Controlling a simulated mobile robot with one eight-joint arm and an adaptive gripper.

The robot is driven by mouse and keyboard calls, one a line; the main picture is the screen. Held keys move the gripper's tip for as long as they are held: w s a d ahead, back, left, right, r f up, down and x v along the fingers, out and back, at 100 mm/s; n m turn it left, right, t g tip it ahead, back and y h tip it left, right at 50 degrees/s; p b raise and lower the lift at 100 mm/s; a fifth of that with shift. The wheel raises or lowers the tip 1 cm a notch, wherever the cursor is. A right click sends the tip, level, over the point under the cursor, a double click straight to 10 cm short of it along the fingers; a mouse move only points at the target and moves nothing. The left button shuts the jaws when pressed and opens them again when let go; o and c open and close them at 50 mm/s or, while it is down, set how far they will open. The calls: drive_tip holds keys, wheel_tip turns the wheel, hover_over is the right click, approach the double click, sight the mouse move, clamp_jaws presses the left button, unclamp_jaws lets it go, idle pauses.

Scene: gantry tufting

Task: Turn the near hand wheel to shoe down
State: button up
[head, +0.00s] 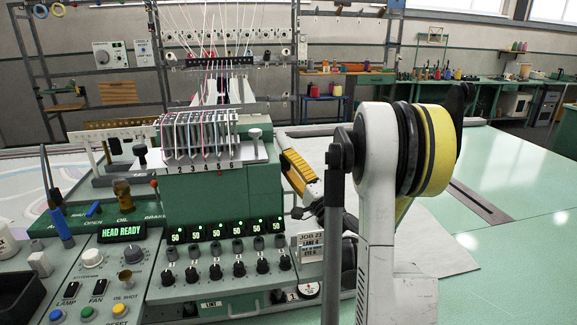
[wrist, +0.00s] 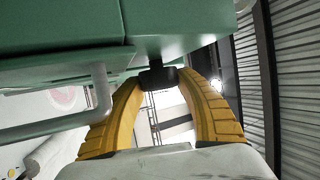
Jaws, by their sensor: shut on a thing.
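In the wrist view, my gripper (wrist: 158,84) has its two yellow fingers closed in from both sides on a dark, blocky part (wrist: 157,75) under the green housing. I take this part for the near hand wheel, but its rim and any marks on it are hidden. In the head view, a yellow finger (head: 298,167) shows at the right side of the green tufting head (head: 205,203). The fingertips and whatever they hold cannot be made out there. The shoe is not clearly visible in either view.
A grey bent bar (wrist: 101,95) runs close left of the fingers. In the head view, the control panel (head: 98,283) reads HEAD READY. A job card (head: 312,247) stands at the head's lower right. The pale green table (head: 510,205) is largely clear at right.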

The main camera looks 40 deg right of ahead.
drive_tip(key=o, duration=1.2)
drive_tip(key=shift+w, duration=0.1)
